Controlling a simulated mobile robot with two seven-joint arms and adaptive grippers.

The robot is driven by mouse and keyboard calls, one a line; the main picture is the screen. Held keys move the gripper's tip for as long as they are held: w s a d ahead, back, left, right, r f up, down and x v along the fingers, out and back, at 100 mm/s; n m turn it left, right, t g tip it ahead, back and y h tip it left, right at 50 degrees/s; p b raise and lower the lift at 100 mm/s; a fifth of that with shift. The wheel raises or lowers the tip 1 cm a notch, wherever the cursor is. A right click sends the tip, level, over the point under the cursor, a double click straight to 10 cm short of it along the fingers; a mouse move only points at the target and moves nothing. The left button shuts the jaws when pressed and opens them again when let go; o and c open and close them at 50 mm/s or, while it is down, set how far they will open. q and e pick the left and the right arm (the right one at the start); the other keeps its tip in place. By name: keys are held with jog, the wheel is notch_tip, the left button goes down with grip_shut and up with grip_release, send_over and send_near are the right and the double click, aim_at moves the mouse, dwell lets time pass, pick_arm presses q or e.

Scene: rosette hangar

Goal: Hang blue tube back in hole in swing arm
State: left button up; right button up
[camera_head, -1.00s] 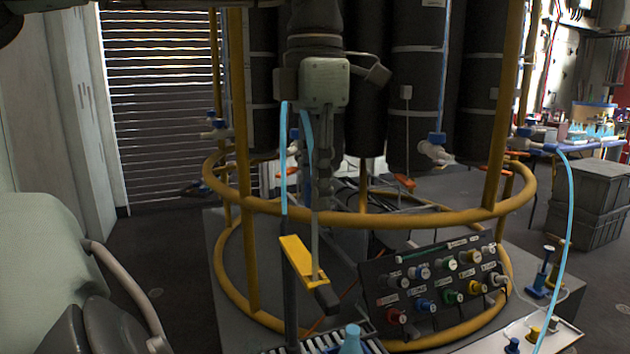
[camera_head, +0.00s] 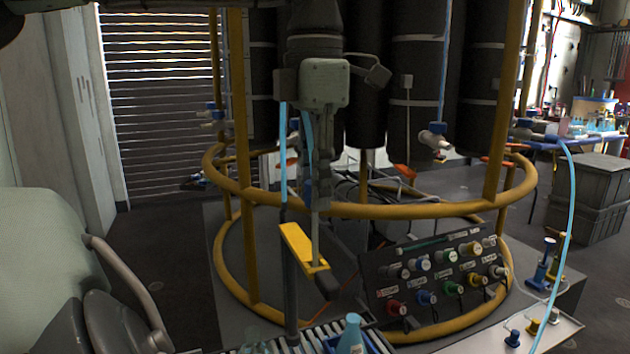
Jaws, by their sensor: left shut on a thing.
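My left gripper (camera_head: 319,196) hangs fingers-down near the middle of the view, below a pale grey-green housing. It is shut, with the light blue tube (camera_head: 283,150) running close beside it; the exact grip is hidden by the fingers. One length of the tube drops left of the fingers and another shows beside them. Below is a yellow bar (camera_head: 298,243) with a dark end, apparently the swing arm, by a dark upright post. I cannot make out its hole clearly. My right gripper is not in view.
A yellow tubular cage (camera_head: 350,210) surrounds tall dark cylinders behind. A panel of coloured knobs (camera_head: 435,275) stands at right. A blue-capped bottle (camera_head: 351,335) is at the bottom edge. Another blue tube (camera_head: 569,220) hangs at right, near stacked grey crates (camera_head: 590,195).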

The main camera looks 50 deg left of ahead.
aim_at(314, 241)
pick_arm(q)
jog(key=shift+f+b, duration=1)
jog(key=shift+f, duration=0.7)
jog(key=shift+f+b, duration=1.35)
jog(key=shift+f, duration=0.35)
jog(key=shift+f+b, duration=0.45)
jog(key=shift+f, duration=0.15)
jog(key=shift+f, duration=0.15)
